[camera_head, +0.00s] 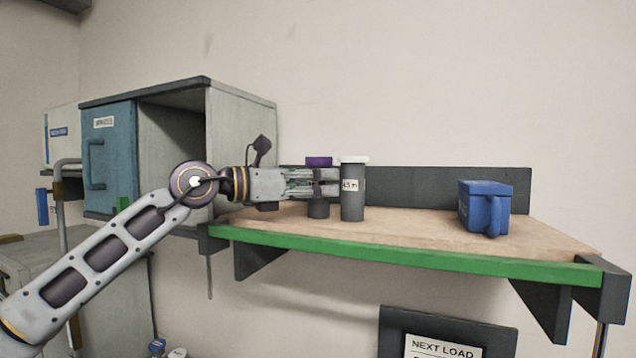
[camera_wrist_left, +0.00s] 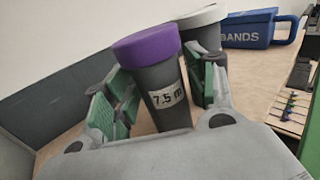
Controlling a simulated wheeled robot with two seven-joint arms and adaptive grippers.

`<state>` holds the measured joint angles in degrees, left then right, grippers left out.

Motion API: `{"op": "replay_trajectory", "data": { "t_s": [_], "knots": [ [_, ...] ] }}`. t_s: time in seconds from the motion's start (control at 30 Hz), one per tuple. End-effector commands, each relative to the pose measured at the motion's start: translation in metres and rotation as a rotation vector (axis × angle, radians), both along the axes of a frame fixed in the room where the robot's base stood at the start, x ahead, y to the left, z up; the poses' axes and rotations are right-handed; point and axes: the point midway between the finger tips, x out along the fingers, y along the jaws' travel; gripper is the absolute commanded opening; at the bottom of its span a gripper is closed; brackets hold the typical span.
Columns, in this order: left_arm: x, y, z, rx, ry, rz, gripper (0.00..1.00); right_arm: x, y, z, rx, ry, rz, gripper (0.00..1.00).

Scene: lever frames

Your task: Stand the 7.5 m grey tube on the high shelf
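The 7.5 m grey tube (camera_head: 318,209) has a purple lid and is upright at the high shelf (camera_head: 400,228), left of its middle. I cannot tell if its base rests on the board or is just above it. Its "7.5 m" label shows in the left wrist view, where the tube (camera_wrist_left: 160,80) is between the green-padded fingers. My right gripper is in neither view.
A white-lidded grey tube (camera_head: 353,200) stands close to the right of the held tube. A blue bin (camera_head: 485,207) labelled "BANDS" stands further right. An open cabinet (camera_head: 240,140) with a blue door is at left. The shelf between white-lidded tube and bin is clear.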

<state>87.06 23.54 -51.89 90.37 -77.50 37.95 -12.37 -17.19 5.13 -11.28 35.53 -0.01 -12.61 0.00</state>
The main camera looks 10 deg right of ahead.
Motion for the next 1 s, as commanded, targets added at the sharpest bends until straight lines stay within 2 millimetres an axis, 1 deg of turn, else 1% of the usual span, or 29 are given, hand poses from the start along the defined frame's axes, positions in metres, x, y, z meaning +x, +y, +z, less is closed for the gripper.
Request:
{"op": "replay_trajectory", "data": {
  "t_s": [0.4,0.53,0.77,1.0],
  "knots": [
    [0.000,0.000,0.002,0.000,0.000,0.000,0.58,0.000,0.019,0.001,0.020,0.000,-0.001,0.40],
    [0.000,0.000,0.005,0.000,0.000,0.000,0.58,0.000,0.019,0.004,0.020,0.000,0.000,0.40],
    [-0.006,0.025,0.002,-0.001,0.000,0.001,0.58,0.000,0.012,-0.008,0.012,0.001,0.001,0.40],
    [-0.015,0.056,0.000,0.000,0.000,0.002,0.58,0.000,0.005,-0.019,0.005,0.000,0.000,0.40]
  ]
}}
